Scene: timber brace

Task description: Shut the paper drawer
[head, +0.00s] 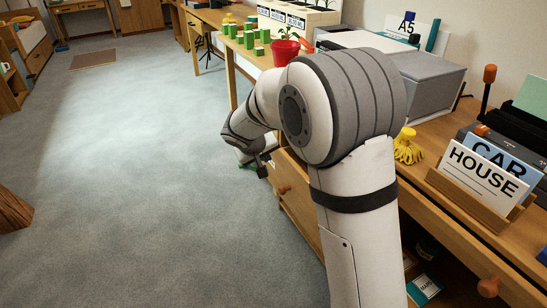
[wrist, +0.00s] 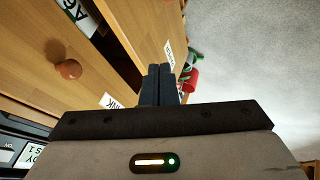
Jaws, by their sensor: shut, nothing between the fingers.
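In the wrist view a wooden drawer front (wrist: 140,25) with a small white label lies just beyond my fingers; the label is too small to read surely, so I cannot tell if it is the paper drawer. A dark gap runs beside this front, with a white card marked A6 (wrist: 76,14) in it. My gripper (wrist: 160,70) is shut and empty, its tips close to or against the labelled front; contact is unclear. In the head view my gripper (head: 258,168) is low beside the desk's drawers, partly hidden by my arm.
Another wooden front with a round knob (wrist: 68,69) and an INK label is near. A red object (wrist: 191,80) lies past the fingers. On the desk are a red pot (head: 285,52), green blocks, a grey box (head: 430,85) and a HOUSE card (head: 484,172).

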